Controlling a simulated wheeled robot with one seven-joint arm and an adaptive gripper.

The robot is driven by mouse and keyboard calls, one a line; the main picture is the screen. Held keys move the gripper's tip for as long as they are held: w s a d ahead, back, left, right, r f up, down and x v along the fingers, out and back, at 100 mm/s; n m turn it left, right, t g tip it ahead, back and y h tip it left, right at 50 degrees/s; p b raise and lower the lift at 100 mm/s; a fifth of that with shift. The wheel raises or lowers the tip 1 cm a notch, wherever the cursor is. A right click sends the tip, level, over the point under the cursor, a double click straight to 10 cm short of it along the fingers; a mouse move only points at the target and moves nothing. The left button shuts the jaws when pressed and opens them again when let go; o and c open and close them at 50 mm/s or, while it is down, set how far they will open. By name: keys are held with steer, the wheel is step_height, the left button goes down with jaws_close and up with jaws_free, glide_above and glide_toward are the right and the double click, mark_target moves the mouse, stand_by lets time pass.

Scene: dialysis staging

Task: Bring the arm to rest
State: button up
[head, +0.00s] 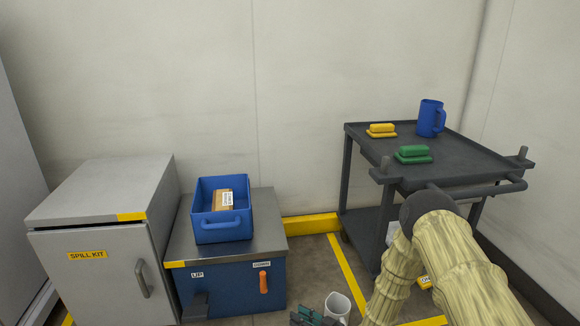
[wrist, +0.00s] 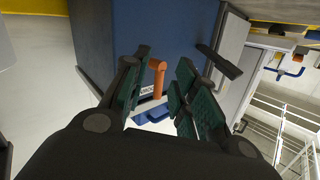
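My arm (head: 440,255) reaches down from the right side of the head view, in front of the dark cart. My gripper (head: 315,318) is at the bottom edge there, partly cut off. In the wrist view my gripper (wrist: 162,88) has its teal-padded fingers spread apart, with nothing between the pads. Beyond the fingers is the blue front of the lift cabinet (wrist: 175,35) with its orange lever (wrist: 157,78). The gripper appears apart from the lever.
A blue bin (head: 224,229) holding a brown box stands on the lift cabinet (head: 235,290). The spill kit cabinet (head: 100,240) is at left. The cart (head: 450,165) carries a blue jug (head: 428,118) and yellow and green items.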

steer(key=s+d+f+m+g+h+p, duration=0.1)
steer(key=s+d+f+m+h, duration=0.15)
steer(key=s, duration=0.35)
steer(key=s+d+f+m+g+h+p, duration=0.1)
steer(key=s+d+m+h+p, duration=0.1)
steer(key=s+d+h, duration=0.3)
steer(key=s+d+r+m+g+h+p, duration=0.1)
steer(key=s+d+r+g+h, duration=0.2)
steer(key=s, duration=0.8)
steer(key=s+d+r+m+g+h+p, duration=0.1)
steer(key=s+d+m+g+p, duration=0.3)
steer(key=s, duration=0.6)
steer(key=s+d+r+n+g+h+b, duration=0.15)
steer(key=s+d, duration=0.35)
steer(key=s, duration=0.6)
step_height(320, 180, up, 38)
steer(key=p, duration=3.8)
steer(key=shift+w+a+r+m, duration=0.15)
steer(key=shift+w+a+m, duration=0.05)
steer(key=shift+w+m, duration=0.1)
steer(key=shift+o, duration=0.9)
steer(key=shift+a, duration=0.1)
